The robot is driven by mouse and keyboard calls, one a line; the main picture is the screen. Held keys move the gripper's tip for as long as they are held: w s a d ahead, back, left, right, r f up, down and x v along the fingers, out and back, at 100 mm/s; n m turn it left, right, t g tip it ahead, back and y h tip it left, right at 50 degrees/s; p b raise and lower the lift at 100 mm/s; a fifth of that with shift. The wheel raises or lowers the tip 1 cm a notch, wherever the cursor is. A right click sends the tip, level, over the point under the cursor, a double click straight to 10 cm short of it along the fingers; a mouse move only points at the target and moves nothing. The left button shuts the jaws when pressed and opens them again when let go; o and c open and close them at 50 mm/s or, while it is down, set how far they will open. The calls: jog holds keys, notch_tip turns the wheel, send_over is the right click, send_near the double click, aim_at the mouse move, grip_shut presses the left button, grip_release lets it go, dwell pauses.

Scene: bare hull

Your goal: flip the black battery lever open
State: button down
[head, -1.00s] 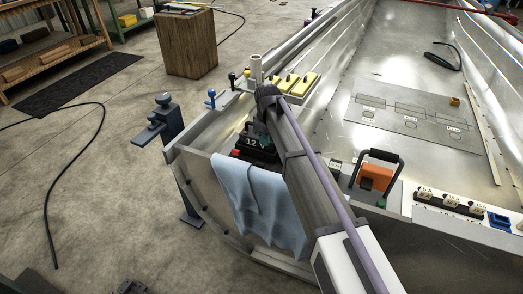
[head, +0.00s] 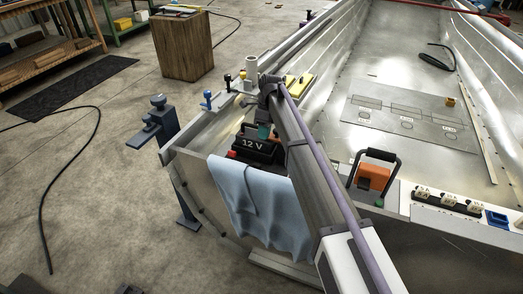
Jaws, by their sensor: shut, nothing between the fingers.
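A black lever (head: 228,81) stands upright on the hull's left rim, beside a blue-knobbed lever (head: 207,98). A black battery (head: 257,150) marked "12 V" sits in the near left corner of the hull. My arm reaches in from the lower right and bends down above the battery. No separate lever on the battery can be made out.
A light blue cloth (head: 262,205) hangs over the near wall in front of the battery. A white cylinder (head: 251,68) and yellow blocks (head: 299,83) stand behind my wrist. An orange box (head: 373,177) with a black handle is right of my arm. The hull floor beyond is mostly clear.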

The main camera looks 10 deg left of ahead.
aim_at(257, 165)
jog(key=b+x, duration=0.9)
jog(key=x, duration=0.1)
jog(key=shift+w, duration=0.1)
jog(key=shift+r, duration=0.1)
jog(key=shift+s+r+t+p, duration=0.1)
jog(key=shift+s+t+p, duration=0.15)
jog(key=shift+t+p, duration=0.1)
jog(key=s+t, duration=0.1)
jog(key=s+t+p, duration=0.1)
jog(key=s+t, duration=0.1)
jog(key=shift+a+r+h, duration=0.1)
jog(key=shift+a+h, duration=0.1)
jog(key=shift+h, duration=0.1)
jog(key=shift+t, duration=0.35)
jog(key=shift+w+a, duration=0.1)
jog(key=shift+w, duration=0.05)
